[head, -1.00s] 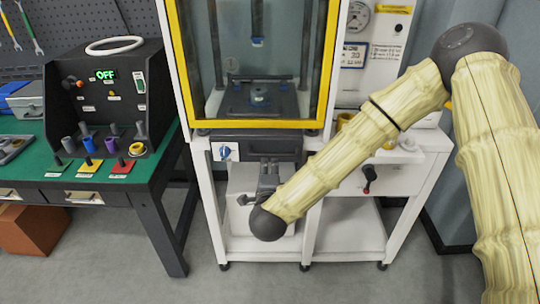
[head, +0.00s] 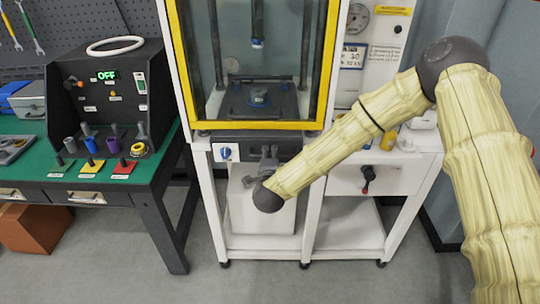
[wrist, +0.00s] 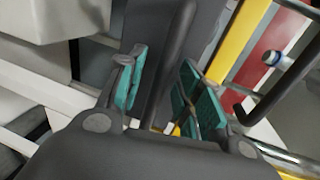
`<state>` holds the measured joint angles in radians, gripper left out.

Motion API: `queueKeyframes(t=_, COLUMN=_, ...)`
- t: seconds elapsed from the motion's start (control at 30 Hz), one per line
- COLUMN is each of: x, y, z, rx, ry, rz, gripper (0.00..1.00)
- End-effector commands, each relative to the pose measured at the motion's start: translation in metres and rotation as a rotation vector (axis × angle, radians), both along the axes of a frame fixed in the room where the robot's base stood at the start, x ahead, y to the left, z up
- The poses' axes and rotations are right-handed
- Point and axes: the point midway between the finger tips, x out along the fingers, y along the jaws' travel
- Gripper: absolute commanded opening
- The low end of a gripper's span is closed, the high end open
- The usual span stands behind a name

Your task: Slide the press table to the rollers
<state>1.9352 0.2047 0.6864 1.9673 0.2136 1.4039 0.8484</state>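The press table, a dark grey plate with a small blue-grey piece on it (head: 238,108), sits inside the yellow-framed press (head: 270,125). A dark panel (head: 290,143) lies below the frame at the front. My gripper (head: 269,158) is just in front of this panel, partly hidden by my own wrist. In the wrist view, my gripper (wrist: 163,88) has its two teal-padded fingers apart. A dark bar (wrist: 172,70) runs between them, with gaps visible on both sides. I cannot tell rollers apart in either view.
The green bench (head: 150,165) with the control box (head: 113,95) stands left. Floor in front is clear.

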Motion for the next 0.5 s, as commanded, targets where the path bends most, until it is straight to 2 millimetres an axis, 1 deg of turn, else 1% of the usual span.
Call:
queueKeyframes(t=0.13, x=0.0045, y=-0.0003, z=-0.0005, rx=0.000, ry=-0.001, rz=-0.001, gripper=0.35)
queueKeyframes(t=0.4, x=0.0049, y=-0.0004, z=-0.0008, rx=0.000, ry=-0.001, rz=-0.001, gripper=0.35)
queueKeyframes(t=0.47, x=0.0049, y=-0.0004, z=-0.0008, rx=0.000, ry=-0.001, rz=-0.001, gripper=0.24)
queueKeyframes(t=0.5, x=0.0048, y=-0.0004, z=-0.0008, rx=0.000, ry=-0.001, rz=-0.001, gripper=0.17)
